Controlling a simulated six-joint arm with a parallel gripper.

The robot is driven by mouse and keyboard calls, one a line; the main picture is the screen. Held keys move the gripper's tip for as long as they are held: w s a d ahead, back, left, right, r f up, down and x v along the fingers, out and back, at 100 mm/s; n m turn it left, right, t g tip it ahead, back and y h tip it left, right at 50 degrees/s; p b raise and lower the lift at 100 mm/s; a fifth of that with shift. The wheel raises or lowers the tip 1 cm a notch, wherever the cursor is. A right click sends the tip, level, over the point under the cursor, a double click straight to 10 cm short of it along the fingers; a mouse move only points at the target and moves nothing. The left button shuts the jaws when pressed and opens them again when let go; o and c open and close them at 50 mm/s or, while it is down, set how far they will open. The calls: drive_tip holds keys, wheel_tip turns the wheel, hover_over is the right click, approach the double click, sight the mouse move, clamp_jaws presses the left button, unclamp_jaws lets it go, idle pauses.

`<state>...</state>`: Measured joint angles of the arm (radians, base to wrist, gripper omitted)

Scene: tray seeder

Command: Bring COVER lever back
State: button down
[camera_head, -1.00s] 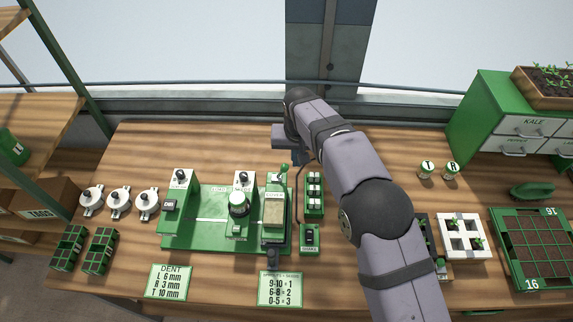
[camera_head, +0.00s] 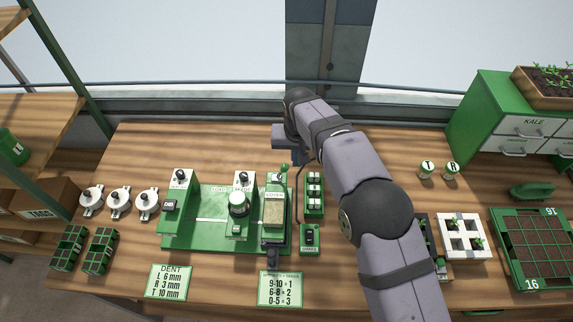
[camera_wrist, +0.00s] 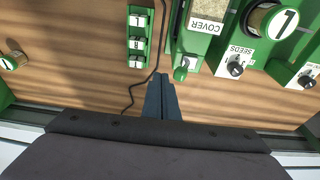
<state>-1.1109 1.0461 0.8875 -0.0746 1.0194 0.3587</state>
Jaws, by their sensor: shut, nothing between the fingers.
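The COVER unit (camera_head: 275,210) stands at the right end of the green seeder base, with a tan top and a dark part at its front. Its lever (camera_head: 283,168) has a green knob and rises at the unit's back end. In the wrist view the lever (camera_wrist: 181,72) shows beside the COVER label (camera_wrist: 207,26). My gripper (camera_wrist: 160,82) is shut and empty, its dark fingertips just left of the lever knob there, seemingly apart from it. In the head view my gripper is mostly hidden behind my arm, past the unit's back end.
A green rack of white blocks (camera_head: 314,193) and a small switch box (camera_head: 309,239) stand right of the COVER unit. A black cable (camera_wrist: 140,88) runs beside my fingers. The SEEDS unit (camera_head: 240,200) is to the left. Bare bench lies behind the seeder.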

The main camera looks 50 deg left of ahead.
sight(281, 172)
drive_tip(key=shift+f, duration=0.15)
drive_tip(key=shift+f+b, duration=1)
drive_tip(key=shift+f, duration=0.55)
drive_tip(key=shift+s+a, duration=0.15)
drive_tip(key=shift+a, duration=0.05)
